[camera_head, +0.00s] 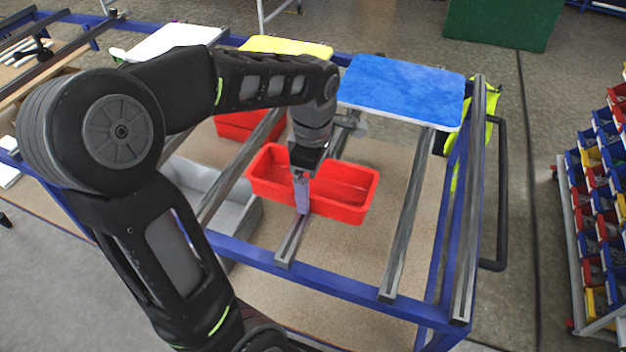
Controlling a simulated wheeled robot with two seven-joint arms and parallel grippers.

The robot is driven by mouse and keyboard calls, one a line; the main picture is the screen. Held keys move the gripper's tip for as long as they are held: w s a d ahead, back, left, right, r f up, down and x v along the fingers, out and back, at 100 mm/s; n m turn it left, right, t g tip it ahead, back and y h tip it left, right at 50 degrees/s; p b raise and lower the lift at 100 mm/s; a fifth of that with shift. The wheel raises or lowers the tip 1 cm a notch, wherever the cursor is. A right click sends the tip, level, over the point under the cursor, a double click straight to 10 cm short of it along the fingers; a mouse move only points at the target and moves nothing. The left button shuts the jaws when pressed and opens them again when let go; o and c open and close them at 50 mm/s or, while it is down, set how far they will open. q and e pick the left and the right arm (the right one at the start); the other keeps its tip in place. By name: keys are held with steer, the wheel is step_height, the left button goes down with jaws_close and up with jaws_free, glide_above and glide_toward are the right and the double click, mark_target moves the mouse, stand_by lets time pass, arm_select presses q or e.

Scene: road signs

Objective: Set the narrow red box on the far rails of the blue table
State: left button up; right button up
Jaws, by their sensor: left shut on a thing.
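One finger shows outside the wall; the other is hidden. I cannot tell whether the box touches the rails. A second red box (235,126) is farther back on the left, partly hidden by my left arm. My right gripper is not in view.
A grey bin (240,215) is left of the held box. White (172,40), yellow (288,46) and blue (400,88) boards lie along the table's far side. Racked bins (600,190) stand at the far right.

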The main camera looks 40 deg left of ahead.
mark_target(313, 192)
arm_select(q)
steer(key=shift+f, duration=0.2)
steer(key=o, duration=1.3)
steer(key=shift+o, duration=0.2)
steer(key=shift+r, duration=0.15)
steer(key=shift+r, duration=0.2)
step_height(313, 192, up, 12)
steer(key=p, duration=0.1)
steer(key=shift+p, duration=0.35)
